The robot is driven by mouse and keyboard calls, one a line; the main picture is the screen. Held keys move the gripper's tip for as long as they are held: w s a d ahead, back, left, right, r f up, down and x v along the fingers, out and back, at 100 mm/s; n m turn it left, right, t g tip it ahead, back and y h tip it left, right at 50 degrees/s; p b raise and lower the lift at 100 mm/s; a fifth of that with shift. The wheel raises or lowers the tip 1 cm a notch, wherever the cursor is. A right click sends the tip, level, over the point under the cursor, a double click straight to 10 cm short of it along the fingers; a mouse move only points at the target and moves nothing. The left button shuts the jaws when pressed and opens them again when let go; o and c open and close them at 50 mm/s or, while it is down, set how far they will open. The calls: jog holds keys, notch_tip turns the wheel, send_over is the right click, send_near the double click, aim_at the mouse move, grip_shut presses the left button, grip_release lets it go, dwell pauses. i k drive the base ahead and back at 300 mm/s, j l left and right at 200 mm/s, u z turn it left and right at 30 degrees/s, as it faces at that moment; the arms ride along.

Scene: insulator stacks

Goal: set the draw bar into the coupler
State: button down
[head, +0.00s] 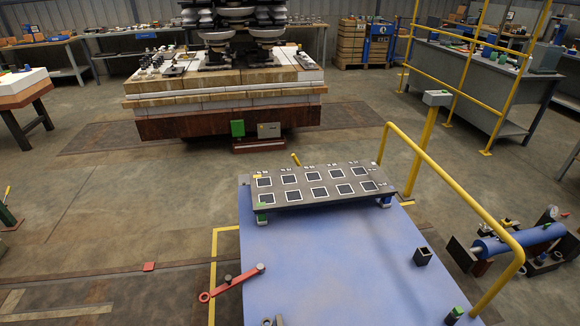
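A red bar (232,283) with a ring at its left end lies slantwise across the left edge of a blue deck (330,262). It looks like the draw bar. Its ring end sticks out past the deck edge, and a small dark knob sits near its middle. I cannot tell for sure which part is the coupler. A small dark open-topped square socket (423,257) stands on the right of the deck, apart from the bar. My gripper is not in view.
A dark panel with square markers (317,187) stands raised at the deck's far end. A yellow handrail (455,196) runs along the deck's right side. The insulator stack's base (226,122) stands beyond. A blue cylinder fixture (519,240) is at right. Floor at left is mostly clear.

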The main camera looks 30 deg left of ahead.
aim_at(260, 269)
jog(key=u, duration=1.5)
jog(key=k+j+z, duration=0.1)
jog(key=j, duration=0.2)
jog(key=k+j+z, duration=0.1)
jog(key=j, duration=0.2)
jog(key=i, duration=0.6)
jog(key=z, duration=1.5)
jog(key=k, duration=0.4)
jog(key=u, duration=1.15)
